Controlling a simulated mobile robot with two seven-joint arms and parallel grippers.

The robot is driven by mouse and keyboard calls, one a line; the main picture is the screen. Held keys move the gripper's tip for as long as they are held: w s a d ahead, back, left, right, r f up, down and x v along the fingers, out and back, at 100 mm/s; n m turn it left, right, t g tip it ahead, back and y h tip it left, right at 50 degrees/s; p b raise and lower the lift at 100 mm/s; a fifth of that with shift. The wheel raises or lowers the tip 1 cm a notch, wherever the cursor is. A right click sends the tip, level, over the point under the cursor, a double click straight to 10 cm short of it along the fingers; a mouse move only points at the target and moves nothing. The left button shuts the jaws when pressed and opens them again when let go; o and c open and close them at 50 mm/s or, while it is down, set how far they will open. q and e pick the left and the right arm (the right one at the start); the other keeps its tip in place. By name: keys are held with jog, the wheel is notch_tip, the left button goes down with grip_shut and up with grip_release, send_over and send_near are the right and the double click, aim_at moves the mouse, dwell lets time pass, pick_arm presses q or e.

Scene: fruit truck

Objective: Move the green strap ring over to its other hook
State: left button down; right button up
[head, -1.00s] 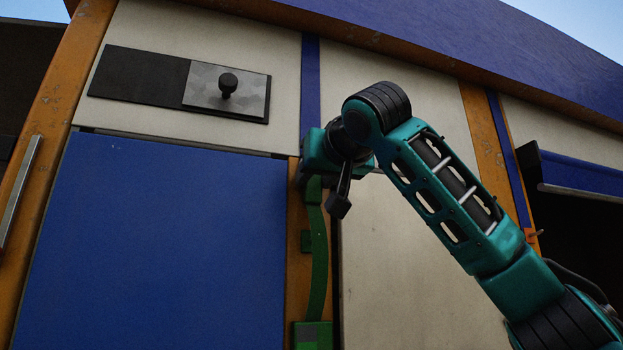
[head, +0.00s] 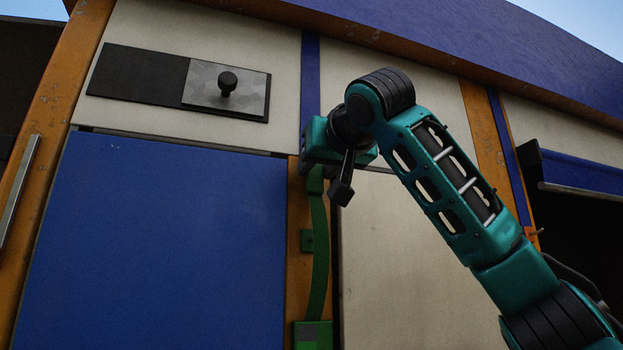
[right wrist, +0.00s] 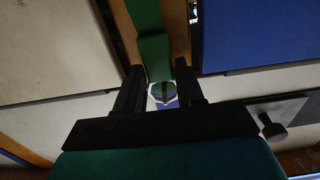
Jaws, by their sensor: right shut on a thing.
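The green strap (head: 320,250) runs up an orange post from a green block (head: 312,336) at the bottom of the head view. Its upper end is at my right gripper (head: 311,168), whose fingers are mostly hidden by its teal body. In the right wrist view, the strap (right wrist: 153,45) runs between the two black fingers of the right gripper (right wrist: 160,82), with a ring-like end (right wrist: 162,92) between them. The gripper is shut on the ring. A small green piece (head: 307,241) sits on the post beside the strap. I cannot make out a hook at the fingers. My left gripper is not in view.
A blue panel (head: 170,240) lies left of the post and a cream panel (head: 420,270) right of it. A dark sliding plate with a black knob (head: 227,84) is at upper left. A dark opening (head: 585,240) is at the far right.

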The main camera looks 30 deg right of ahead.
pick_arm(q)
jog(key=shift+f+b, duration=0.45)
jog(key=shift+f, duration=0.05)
pick_arm(e)
jog(key=shift+r+v, duration=0.15)
jog(key=shift+v, duration=0.75)
jog(key=shift+r+v, duration=0.15)
jog(key=shift+v, duration=0.75)
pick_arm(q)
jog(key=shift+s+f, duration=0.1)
